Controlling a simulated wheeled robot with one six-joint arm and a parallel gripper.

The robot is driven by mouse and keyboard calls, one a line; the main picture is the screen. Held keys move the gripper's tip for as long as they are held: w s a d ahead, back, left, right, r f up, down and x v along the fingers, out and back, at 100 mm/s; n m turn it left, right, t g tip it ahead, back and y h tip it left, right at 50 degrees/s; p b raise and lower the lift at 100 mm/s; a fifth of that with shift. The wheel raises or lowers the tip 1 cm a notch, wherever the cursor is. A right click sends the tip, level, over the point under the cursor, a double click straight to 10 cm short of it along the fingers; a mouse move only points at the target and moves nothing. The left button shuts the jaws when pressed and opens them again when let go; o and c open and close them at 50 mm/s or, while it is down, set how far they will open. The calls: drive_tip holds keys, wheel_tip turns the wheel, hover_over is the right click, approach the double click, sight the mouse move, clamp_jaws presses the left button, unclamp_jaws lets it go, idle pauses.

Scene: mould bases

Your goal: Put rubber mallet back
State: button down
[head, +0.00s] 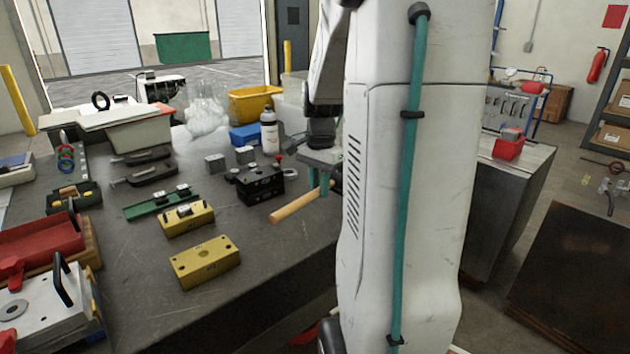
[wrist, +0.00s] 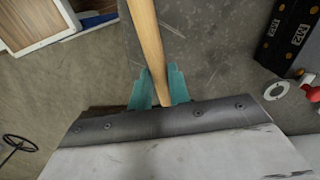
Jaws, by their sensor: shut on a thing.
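The rubber mallet shows as a pale wooden handle (head: 295,204) at the middle of the head view, slanting down to the left. A small dark part beside my arm may be its head, mostly hidden by the arm. My gripper (head: 318,188) is shut on the handle, its teal fingers pointing down. In the wrist view the handle (wrist: 148,40) runs from the top edge down between the two teal fingers (wrist: 159,88); the mallet's head is not seen there. I cannot tell how far the mallet is above the bench.
The grey workbench (head: 255,260) has a black block (head: 260,186) left of the gripper. Yellow blocks (head: 205,262) and a green rail (head: 157,205) lie farther left. A white bottle (head: 270,135) and yellow bin (head: 255,102) stand behind. The front right bench top is clear.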

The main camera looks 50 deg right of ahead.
drive_tip(key=shift+f, duration=3.95)
drive_tip(key=c, duration=1.2)
unclamp_jaws()
drive_tip(key=shift+c, duration=0.2)
wheel_tip(320, 180, up, 8)
drive_tip(key=shift+d+f, duration=0.1)
